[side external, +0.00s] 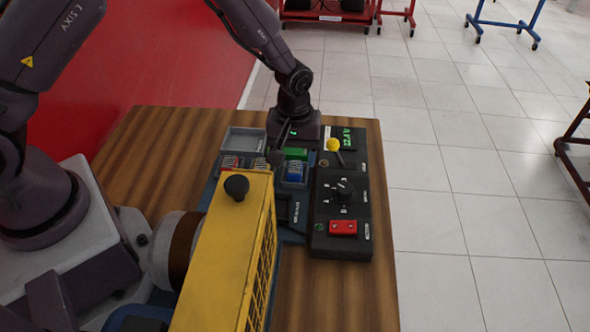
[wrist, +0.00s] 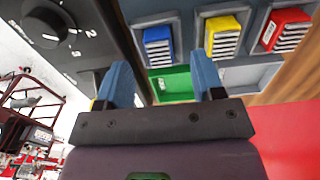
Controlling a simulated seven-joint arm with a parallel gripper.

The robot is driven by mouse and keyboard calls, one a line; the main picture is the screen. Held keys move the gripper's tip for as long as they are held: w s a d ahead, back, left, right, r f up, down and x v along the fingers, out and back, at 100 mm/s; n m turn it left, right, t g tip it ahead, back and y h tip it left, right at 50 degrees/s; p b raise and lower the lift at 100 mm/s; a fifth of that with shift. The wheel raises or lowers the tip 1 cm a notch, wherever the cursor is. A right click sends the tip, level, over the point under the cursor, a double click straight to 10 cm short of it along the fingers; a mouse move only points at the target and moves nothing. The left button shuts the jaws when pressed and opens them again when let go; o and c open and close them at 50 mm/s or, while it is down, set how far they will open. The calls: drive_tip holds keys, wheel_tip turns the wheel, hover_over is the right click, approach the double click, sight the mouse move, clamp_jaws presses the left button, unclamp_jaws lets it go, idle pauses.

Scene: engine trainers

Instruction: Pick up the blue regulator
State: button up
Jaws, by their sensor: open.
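The blue regulator (side external: 296,172) is a small ribbed block in a compartment of the grey-blue tray (side external: 213,195). In the wrist view the blue regulator (wrist: 157,45) stands in its slot beyond the fingertips, roughly between them and a little toward the top. My gripper (side external: 278,152) is over the tray near the blue regulator. In the wrist view my gripper (wrist: 162,80) has its two blue fingers apart with nothing held between them. A green compartment (wrist: 173,84) shows between the fingers, nearer my palm than the blue regulator.
A yellow block (wrist: 222,37) and a red block (wrist: 286,27) sit in neighbouring slots. A black control panel (side external: 325,208) with a dial, red switch and yellow-topped lever (side external: 333,146) adjoins the tray. A tall yellow housing (side external: 222,265) stands in front. The wooden table (side external: 165,150) is clear at left.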

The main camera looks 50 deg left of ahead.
sight(295, 168)
wheel_tip(295, 168, down, 3)
drive_tip(key=shift+f, duration=0.15)
drive_tip(key=shift+w, duration=0.1)
drive_tip(key=shift+c, duration=0.4)
drive_tip(key=c, duration=0.9)
drive_tip(key=shift+c, duration=0.2)
